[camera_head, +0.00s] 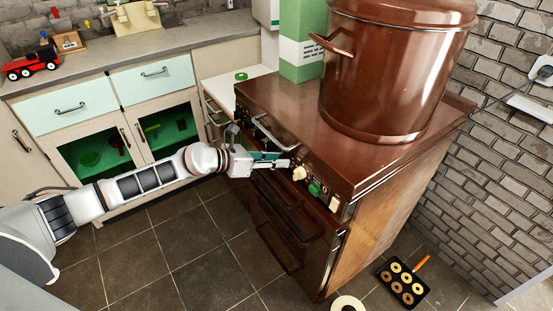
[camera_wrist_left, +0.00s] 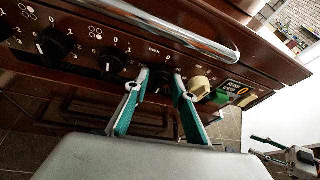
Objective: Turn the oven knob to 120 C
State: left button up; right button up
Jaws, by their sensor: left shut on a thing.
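The oven knob (camera_wrist_left: 160,82) is the dark knob under the "OVEN" label on the stove's front panel, in the left wrist view. My left gripper (camera_wrist_left: 160,102) has its two teal fingers on either side of this knob and is shut on it. The pointer and temperature marks are too dark to read. In the head view my left gripper (camera_head: 283,163) is at the panel of the brown stove (camera_head: 290,200), and its fingers hide the knob. What looks like my right gripper (camera_wrist_left: 270,148) shows small at the lower right of the wrist view.
Other black knobs (camera_wrist_left: 55,44) and a cream knob (camera_wrist_left: 201,87) flank the held knob. A metal rail (camera_wrist_left: 180,32) runs above them. A large brown pot (camera_head: 390,70) stands on the stove. A doughnut tray (camera_head: 403,283) lies on the floor at right.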

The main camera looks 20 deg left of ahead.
pick_arm(q)
jog(key=o, duration=1.1)
jog(key=v, duration=1.2)
jog(key=shift+d, duration=0.1)
